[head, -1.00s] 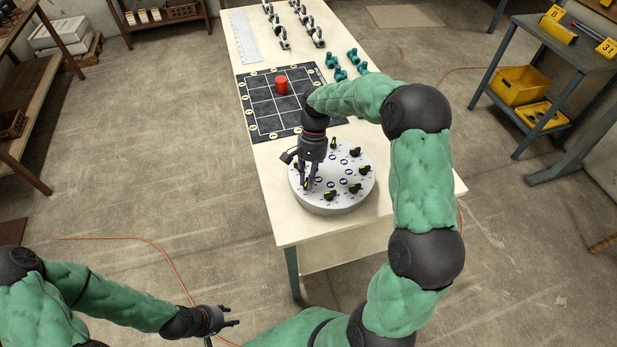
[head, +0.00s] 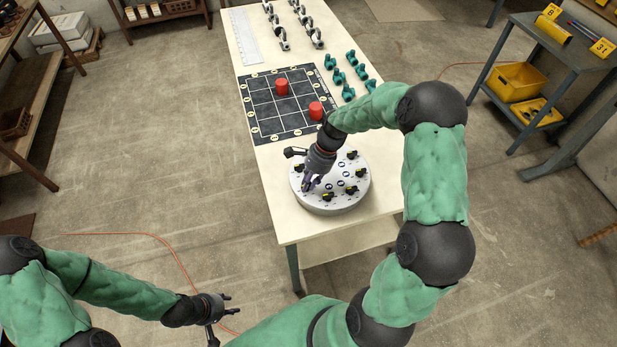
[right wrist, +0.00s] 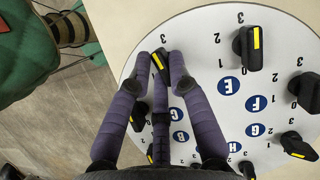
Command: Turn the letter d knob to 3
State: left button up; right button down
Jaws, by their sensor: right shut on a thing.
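The round white dial plate (head: 335,203) lies near the table's front end and carries several black knobs with yellow marks. My right gripper (head: 308,186) reaches down onto its left side. In the right wrist view its purple fingers are shut around one black knob (right wrist: 160,64), beside the knob at E (right wrist: 250,48). The held knob's letter is hidden by a finger. Its yellow mark lies tilted, with a printed 3 just above it; I cannot tell the exact number it points to. My left gripper (head: 230,305) is open and empty, away from the table at lower left.
Teal pieces (head: 339,76) and grey-white fittings (head: 283,40) stand further back on the table. A shelf with a yellow bin (head: 520,84) is at right.

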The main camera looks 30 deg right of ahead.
jog(key=shift+s+m+t+p, duration=0.1)
jog(key=shift+m+t+p, duration=0.4)
jog(key=shift+m+p, duration=0.5)
jog(key=shift+m, duration=0.4)
jog(key=c, duration=1.1)
grip_release()
jog(key=shift+c, duration=0.2)
jog(key=v, duration=1.2)
jog(key=shift+s+a+f, duration=0.1)
